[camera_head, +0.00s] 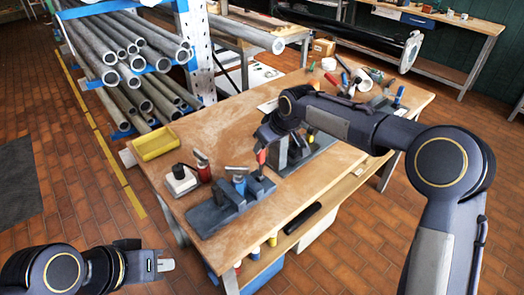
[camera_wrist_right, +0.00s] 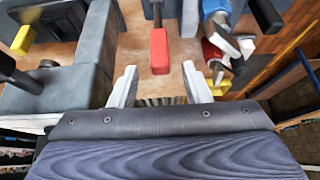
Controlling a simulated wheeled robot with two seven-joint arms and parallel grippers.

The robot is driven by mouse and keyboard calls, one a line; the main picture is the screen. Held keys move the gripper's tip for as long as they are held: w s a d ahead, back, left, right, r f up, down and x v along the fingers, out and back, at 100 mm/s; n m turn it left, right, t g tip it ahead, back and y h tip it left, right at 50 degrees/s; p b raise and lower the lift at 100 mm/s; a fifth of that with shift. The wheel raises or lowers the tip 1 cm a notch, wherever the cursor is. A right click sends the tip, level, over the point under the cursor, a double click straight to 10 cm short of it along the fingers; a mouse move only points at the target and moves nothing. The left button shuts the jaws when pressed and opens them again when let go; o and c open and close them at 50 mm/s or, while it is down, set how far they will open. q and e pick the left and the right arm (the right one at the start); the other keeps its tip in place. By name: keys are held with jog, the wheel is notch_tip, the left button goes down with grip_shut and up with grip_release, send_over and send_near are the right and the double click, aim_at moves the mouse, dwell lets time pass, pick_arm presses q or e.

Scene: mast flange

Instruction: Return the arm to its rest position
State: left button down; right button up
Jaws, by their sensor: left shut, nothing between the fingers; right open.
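My right arm reaches in from the right over the wooden workbench (camera_head: 165,195). Its gripper (camera_wrist_right: 159,70) is open in the right wrist view, with nothing between its two pale fingers. A red clamp handle (camera_wrist_right: 158,52) stands just beyond the fingertips; it also shows in the head view (camera_head: 262,157). The grey clamp fixture (camera_head: 315,157) is partly hidden under my right arm. A second fixture, blue-grey (camera_head: 218,212), sits near the front of the bench. My left gripper (camera_head: 168,265) is shut and empty at the lower left, clear of the bench.
A rack of pipes (camera_head: 125,60) is behind. Brick floor (camera_head: 75,205) is open at left.

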jog(key=shift+s+d+r, duration=0.2)
jog(key=shift+s+r, duration=0.05)
jog(key=shift+r, duration=0.25)
jog(key=s+d+r+m+h, duration=0.1)
jog(key=s+d+r+m, duration=0.15)
jog(key=s+d, duration=0.55)
jog(key=s+d+r+m, duration=0.2)
jog(key=s+d+r, duration=0.3)
jog(key=d, duration=0.4)
jog(key=s+d+f+m, duration=0.2)
jog(key=s, duration=0.6)
jog(key=s+d+f+m+t, duration=0.1)
jog(key=s+d+f+m, duration=0.1)
jog(key=s, duration=0.5)
jog(key=s+d+f+m, duration=0.2)
jog(key=s+f, duration=0.1)
jog(key=s, duration=0.5)
jog(key=shift+s+d+f+y, duration=0.25)
jog(key=shift+s+f+y, duration=0.05)
